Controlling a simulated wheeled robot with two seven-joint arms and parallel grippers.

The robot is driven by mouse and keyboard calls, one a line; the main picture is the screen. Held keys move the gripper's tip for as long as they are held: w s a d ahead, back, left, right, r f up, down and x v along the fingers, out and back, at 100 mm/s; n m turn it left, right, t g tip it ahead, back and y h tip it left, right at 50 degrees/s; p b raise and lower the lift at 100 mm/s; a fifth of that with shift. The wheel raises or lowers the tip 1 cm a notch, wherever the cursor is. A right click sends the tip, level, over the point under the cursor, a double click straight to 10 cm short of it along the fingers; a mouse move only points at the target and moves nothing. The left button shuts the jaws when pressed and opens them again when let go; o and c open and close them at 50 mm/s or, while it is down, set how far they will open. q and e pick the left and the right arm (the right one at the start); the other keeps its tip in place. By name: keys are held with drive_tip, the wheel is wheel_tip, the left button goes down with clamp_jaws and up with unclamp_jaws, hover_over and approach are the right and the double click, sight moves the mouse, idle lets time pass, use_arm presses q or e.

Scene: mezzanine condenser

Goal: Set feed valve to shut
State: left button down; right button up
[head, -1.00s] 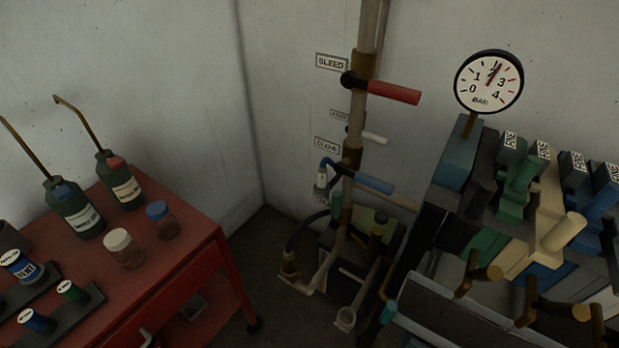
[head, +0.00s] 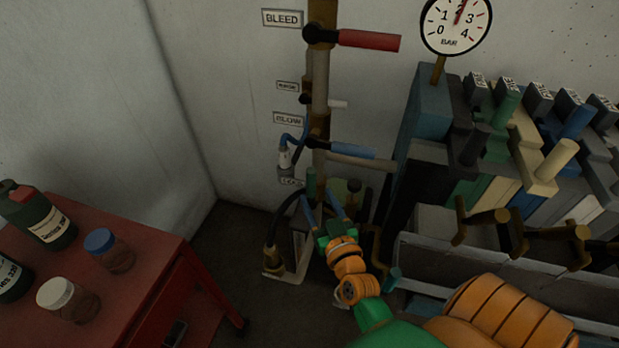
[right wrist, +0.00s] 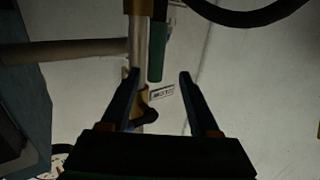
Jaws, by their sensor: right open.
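Several labelled valves sit on a vertical pipe (head: 321,75) in the head view. I cannot read any label as FEED; the lowest label (head: 291,181) is too small to read. Beside it a green handle (head: 311,181) stands along the pipe. My right gripper (head: 323,201) is open and empty, just below that handle. In the right wrist view a green handle (right wrist: 157,52) lies along the pipe, and a small label (right wrist: 162,92) shows between the open fingers (right wrist: 159,76). I cannot tell the gap in depth. My left gripper is out of view.
A gauge (head: 456,25) and a lever bank (head: 500,150) stand right. A red cart (head: 150,265) with bottles stands left.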

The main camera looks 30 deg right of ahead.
sight(313, 179)
drive_tip(key=shift+w+d+r, duration=0.3)
drive_tip(key=shift+w+r, duration=0.1)
drive_tip(key=shift+r, duration=0.1)
drive_tip(key=shift+w+d+r, duration=0.25)
drive_tip(key=shift+w+r, duration=0.15)
drive_tip(key=shift+r, duration=0.05)
drive_tip(key=x, duration=0.5)
drive_tip(key=shift+w+d+f, duration=0.1)
drive_tip(key=shift+w+f, duration=0.05)
drive_tip(key=shift+w, duration=0.15)
drive_tip(key=shift+s, duration=0.1)
clamp_jaws()
